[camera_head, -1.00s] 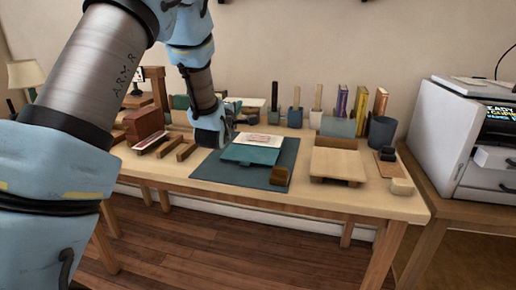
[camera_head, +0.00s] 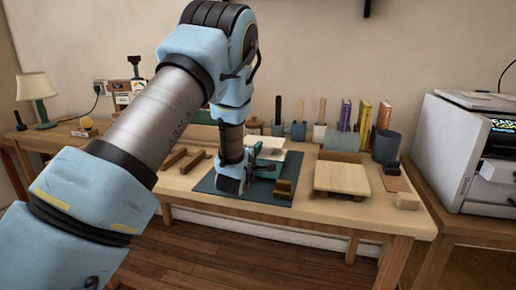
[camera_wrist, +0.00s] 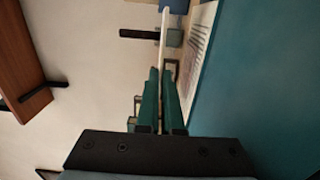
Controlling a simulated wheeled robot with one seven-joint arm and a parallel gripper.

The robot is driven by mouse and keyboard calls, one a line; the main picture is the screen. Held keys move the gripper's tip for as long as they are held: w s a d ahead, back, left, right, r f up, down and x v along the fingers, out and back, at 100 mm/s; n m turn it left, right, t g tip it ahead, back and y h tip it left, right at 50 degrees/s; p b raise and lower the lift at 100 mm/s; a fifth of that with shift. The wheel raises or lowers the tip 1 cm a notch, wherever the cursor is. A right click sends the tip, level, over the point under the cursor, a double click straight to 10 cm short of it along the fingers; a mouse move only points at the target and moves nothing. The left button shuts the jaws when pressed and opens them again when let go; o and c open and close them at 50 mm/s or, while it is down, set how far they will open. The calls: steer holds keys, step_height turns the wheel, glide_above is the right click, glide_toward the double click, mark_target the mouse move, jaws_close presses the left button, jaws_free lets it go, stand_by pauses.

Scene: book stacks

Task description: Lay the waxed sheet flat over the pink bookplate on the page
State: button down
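My gripper (camera_wrist: 163,74) has its green fingers close together on a thin white sheet, taken as the waxed sheet (camera_wrist: 164,28), seen edge-on in the wrist view. In the head view the white sheet (camera_head: 284,155) is roughly level over the book area, beside my gripper. In the wrist view the page (camera_wrist: 203,35) with grey printed lines lies close to the sheet, with a gap between them. A broad teal surface (camera_wrist: 240,90) lies beside the page. The pink bookplate is not visible now; sheet and arm block that spot in the head view.
The book area is on a dark mat (camera_head: 215,186) with a brown block (camera_head: 284,187) at its front right. A wooden board (camera_head: 341,177) stands to the right. Upright books (camera_head: 365,120) and a dark cup (camera_head: 386,146) are behind. A printer (camera_head: 460,140) is at far right.

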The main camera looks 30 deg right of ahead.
steer(key=shift+f+b, duration=0.4)
steer(key=shift+b, duration=0.1)
steer(key=shift+f, duration=0.25)
steer(key=c, duration=1.5)
jaws_free()
steer(key=shift+c, duration=0.2)
steer(key=o, duration=0.5)
steer(key=shift+c, duration=0.2)
steer(key=shift+r+p, duration=0.35)
steer(key=shift+r, duration=0.2)
steer(key=b+v, duration=0.1)
steer(key=v, duration=1.1)
steer(key=shift+r, duration=0.15)
